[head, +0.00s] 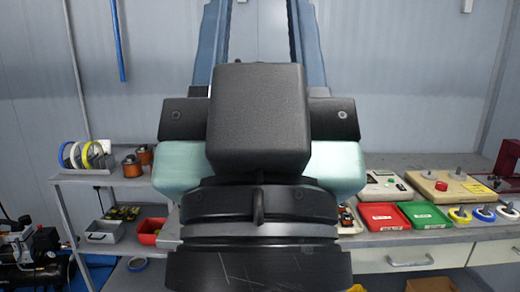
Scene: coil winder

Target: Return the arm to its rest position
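My own arm fills the middle of the head view, with dark links in front of teal and blue-grey parts. It covers the centre of the scene, including part of the workbench. My gripper cannot be made out in this view, so its fingers and anything in them are hidden or out of frame.
A bench (451,236) with drawers stands at right. It bears a red tray (383,217), a green tray (425,216), a beige winder-like device (452,189) and several tape rolls. A shelf rack (104,177) stands left, and a compressor (30,250) is at far lower left.

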